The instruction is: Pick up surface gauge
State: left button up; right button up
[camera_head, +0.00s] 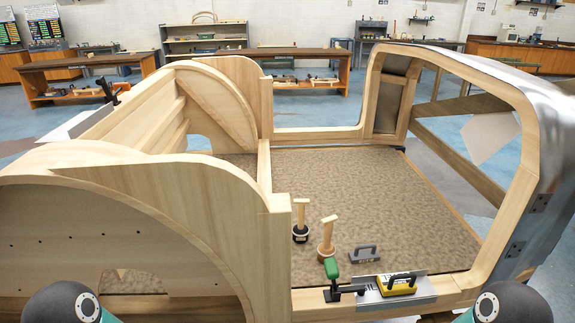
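I cannot tell for certain which item is the surface gauge. A yellow block with a dark handle (398,285) sits on a metal plate (424,287) on the near wooden rail. A grey block with a looped handle (365,255) lies on the brown floor panel just behind it. Two wooden-handled tools stand near it, one with a dark base (300,220) and one with a lighter base (327,238). Rounded dark and teal parts of my arms show at the bottom left and bottom right. Neither gripper is in view.
A green-handled toggle clamp (332,270) stands beside the plate on the near rail. Curved wooden panels (165,195) rise at left, and a tall wooden door frame (530,130) stands at right. The brown floor panel (380,195) is mostly clear. Workbenches stand far behind.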

aim_at(402, 283)
jog(key=z, duration=1)
jog(key=k, duration=0.85)
jog(key=u, duration=0.15)
